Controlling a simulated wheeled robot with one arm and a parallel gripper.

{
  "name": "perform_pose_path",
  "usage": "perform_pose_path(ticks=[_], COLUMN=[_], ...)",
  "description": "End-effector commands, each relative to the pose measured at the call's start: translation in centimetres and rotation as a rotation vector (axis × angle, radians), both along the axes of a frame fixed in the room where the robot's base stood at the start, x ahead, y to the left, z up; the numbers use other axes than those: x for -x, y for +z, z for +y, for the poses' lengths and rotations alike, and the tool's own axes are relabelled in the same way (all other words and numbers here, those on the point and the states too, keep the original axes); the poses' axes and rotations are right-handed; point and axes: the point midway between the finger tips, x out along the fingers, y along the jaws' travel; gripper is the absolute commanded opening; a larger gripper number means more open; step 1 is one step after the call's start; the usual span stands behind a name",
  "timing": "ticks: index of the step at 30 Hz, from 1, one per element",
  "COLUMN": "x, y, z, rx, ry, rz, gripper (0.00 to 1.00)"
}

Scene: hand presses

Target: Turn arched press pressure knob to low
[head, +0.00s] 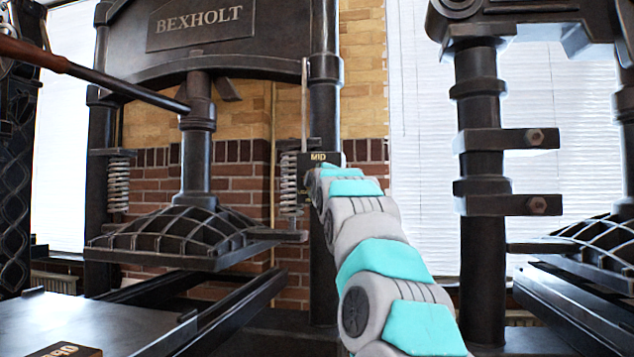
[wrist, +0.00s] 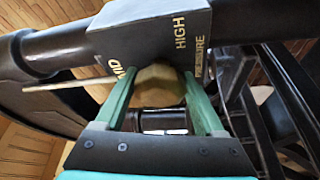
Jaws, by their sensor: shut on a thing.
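The arched press (head: 280,35) stands at left in the head view, dark metal with a BEXHOLT plate. A dark block (head: 331,158) lettered MID sits on its right column, partly behind my arm. In the wrist view this pressure block (wrist: 140,35) reads MID, HIGH and PRESSURE. The rounded brass-coloured pressure knob (wrist: 158,88) sits below the lettering. My gripper (wrist: 158,74) has its two green fingers on either side of the knob and is shut on it. The knob's pointer and any LOW mark cannot be made out. My arm hides the knob in the head view.
A second dark press (head: 482,180) with bolted brackets stands at right. The arched press's long lever (head: 120,84) reaches out at upper left. A spring (head: 289,185) and ribbed platen (head: 190,235) are left of my gripper. A flat bed (head: 90,320) lies at lower left.

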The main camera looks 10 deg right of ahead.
Motion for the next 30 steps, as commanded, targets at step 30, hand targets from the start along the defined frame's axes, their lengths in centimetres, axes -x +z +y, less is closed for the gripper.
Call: perform_pose_path(ticks=[30], x=[-0.09], y=[-0.06], z=[0.08], rx=[0.273], ry=[0.000], rz=[0.114], gripper=[0.15])
